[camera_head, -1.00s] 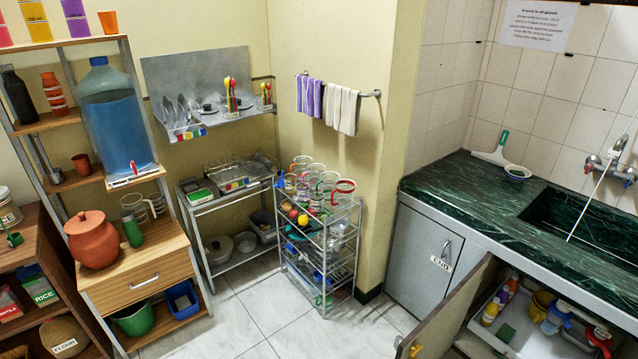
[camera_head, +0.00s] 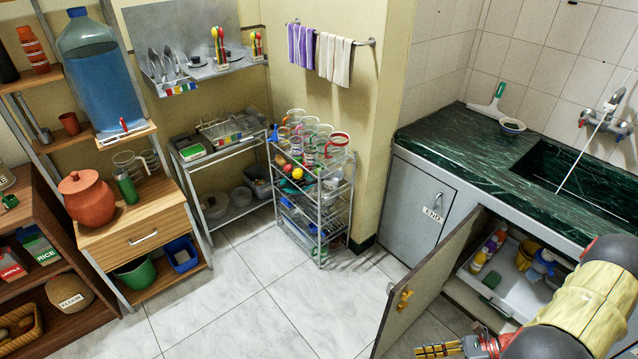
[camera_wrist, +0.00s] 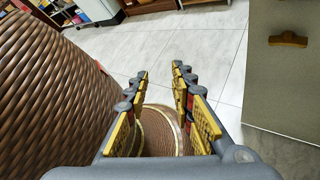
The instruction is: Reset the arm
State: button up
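My gripper (camera_head: 455,348) is at the bottom right of the head view, in front of the open cabinet door. My arm comes in from the right edge, over the front of the sink cabinet. In the wrist view my gripper (camera_wrist: 160,72) has its two yellow-padded fingers apart, with floor showing between the tips and nothing held. The open cabinet door (camera_head: 425,285) stands to the left of the arm; it also shows at the right of the wrist view (camera_wrist: 285,85), apart from the fingers.
A large woven basket (camera_wrist: 50,90) fills the left of the wrist view. A round brown thing with a pale rim (camera_wrist: 160,130) lies below the fingers. The sink counter (camera_head: 470,145) is behind the arm. A wire rack (camera_head: 315,215) stands at the back. The tiled floor (camera_head: 260,300) is clear.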

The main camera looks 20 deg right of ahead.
jog(key=w+a+r+n+g+h+p, duration=0.1)
jog(key=a+r+n+g+h, duration=0.15)
jog(key=r+n, duration=0.45)
jog(key=w+a+r+n+g+h, duration=0.15)
jog(key=r+n+h, duration=0.3)
jog(key=r, duration=0.55)
jog(key=a+r+n+g+h+p, duration=0.1)
jog(key=r+n+g+h, duration=0.1)
jog(key=r+n, duration=0.55)
jog(key=a+r+n+t+h+p, duration=0.1)
jog(key=a+r+n+t, duration=0.2)
jog(key=a+r, duration=0.5)
jog(key=a+r+n+t+h, duration=0.1)
jog(key=a+r+n+t, duration=0.2)
jog(key=r, duration=1)
jog(key=shift+w+a+r+n+t+h+p, duration=0.15)
jog(key=shift+w+a+n+t+h+p, duration=0.2)
jog(key=shift+a+n, duration=1.75)
jog(key=shift+a+m, duration=0.7)
